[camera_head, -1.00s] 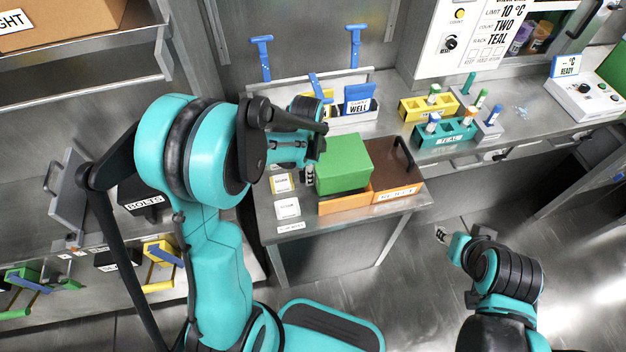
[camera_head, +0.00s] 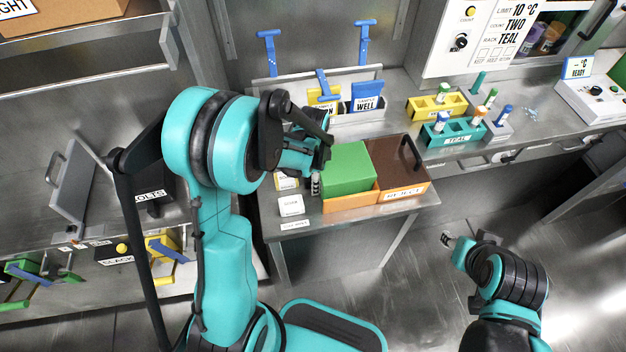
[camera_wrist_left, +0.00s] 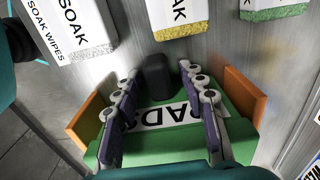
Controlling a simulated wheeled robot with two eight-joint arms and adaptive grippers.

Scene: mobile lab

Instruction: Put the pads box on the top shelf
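The green pads box (camera_head: 347,168) sits in the left part of an orange-sided tray (camera_head: 350,203) on the side table. In the left wrist view the green box (camera_wrist_left: 225,143) shows a white label reading PADS, partly covered by my fingers. My left gripper (camera_wrist_left: 160,85) is open at the box, its two fingers apart over the label. A dark block (camera_wrist_left: 158,75) stands between the fingertips with gaps on both sides; I cannot tell whether it belongs to the box. A shelf (camera_head: 90,48) is at the upper left. My right gripper (camera_head: 448,239) hangs over the floor, too small to read.
A cardboard box (camera_head: 60,14) occupies the upper-left shelf. White soak boxes (camera_head: 291,205) stand left of the green box. The brown REJECT section (camera_head: 398,165) is right of it. A sample holder (camera_head: 375,112) and tube racks (camera_head: 450,133) stand behind on the counter.

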